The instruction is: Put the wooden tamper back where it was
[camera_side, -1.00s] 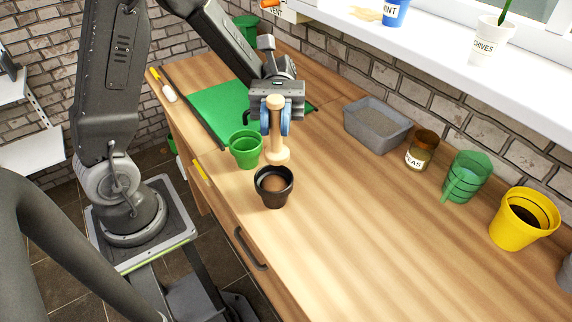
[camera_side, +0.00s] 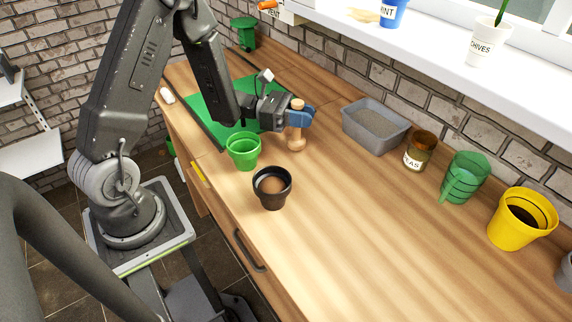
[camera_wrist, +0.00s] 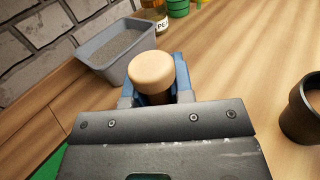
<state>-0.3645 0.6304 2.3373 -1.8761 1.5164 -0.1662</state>
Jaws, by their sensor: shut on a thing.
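The wooden tamper (camera_side: 297,138) is upright, with its wide foot at or just above the wooden bench; I cannot tell whether it touches. My gripper (camera_side: 299,118) is shut on its upper part, reaching in level from the left. In the wrist view the tamper's round pale top (camera_wrist: 154,70) shows between the blue fingers of my gripper (camera_wrist: 155,85); its lower part is hidden there. The tamper stands behind and to the right of the black pot (camera_side: 272,188), which has brown soil in it, and to the right of the green pot (camera_side: 243,151).
A grey tray of grit (camera_side: 376,124) stands to the right of the tamper, by the wall. A green mat (camera_side: 208,104) lies at left. The front middle bench is clear.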

